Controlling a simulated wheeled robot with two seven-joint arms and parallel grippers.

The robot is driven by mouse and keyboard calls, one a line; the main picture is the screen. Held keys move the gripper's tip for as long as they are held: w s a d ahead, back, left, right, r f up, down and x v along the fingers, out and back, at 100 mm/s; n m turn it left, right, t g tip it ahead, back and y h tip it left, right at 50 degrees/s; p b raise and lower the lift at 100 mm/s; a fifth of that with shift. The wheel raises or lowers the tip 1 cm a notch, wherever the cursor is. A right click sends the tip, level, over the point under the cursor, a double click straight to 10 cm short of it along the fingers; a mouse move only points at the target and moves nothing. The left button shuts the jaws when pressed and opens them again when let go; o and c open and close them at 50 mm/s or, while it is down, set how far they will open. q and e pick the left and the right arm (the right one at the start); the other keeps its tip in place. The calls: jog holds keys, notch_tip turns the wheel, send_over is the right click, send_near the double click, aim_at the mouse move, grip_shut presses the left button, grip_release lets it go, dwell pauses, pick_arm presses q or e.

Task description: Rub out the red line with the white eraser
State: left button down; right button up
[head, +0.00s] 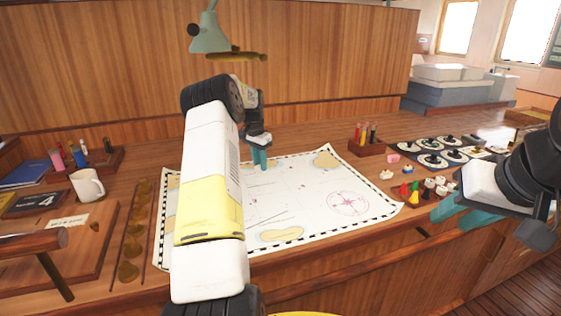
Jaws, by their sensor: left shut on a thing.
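My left gripper (260,162) points down at the upper middle of the paper chart (310,232). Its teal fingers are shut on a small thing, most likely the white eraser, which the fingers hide. I cannot tell whether it touches the chart. I cannot make out the red line; my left arm covers part of the chart. A red compass rose (348,203) and thin dark lines show on the chart. My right gripper (458,213) is open and empty over the desk's front edge, right of the chart.
Red, yellow and white game pieces (414,195) stand right of the chart, near pink (393,158) and blue (407,169) small blocks. A wooden pen holder (367,147) stands behind. A white mug (87,185) is at left. A lamp (208,36) hangs above.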

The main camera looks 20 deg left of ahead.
pick_arm(q)
jog(key=shift+s+a, duration=0.9)
jog(key=shift+s, duration=0.1)
jog(key=shift+s+a, duration=0.1)
jog(key=shift+s+a, duration=0.7)
jog(key=shift+s, duration=0.1)
jog(key=shift+s+a, duration=0.85)
jog(key=shift+s, duration=0.1)
jog(key=shift+s+a, duration=0.8)
jog(key=shift+s, duration=0.1)
jog(key=shift+s+a, duration=0.1)
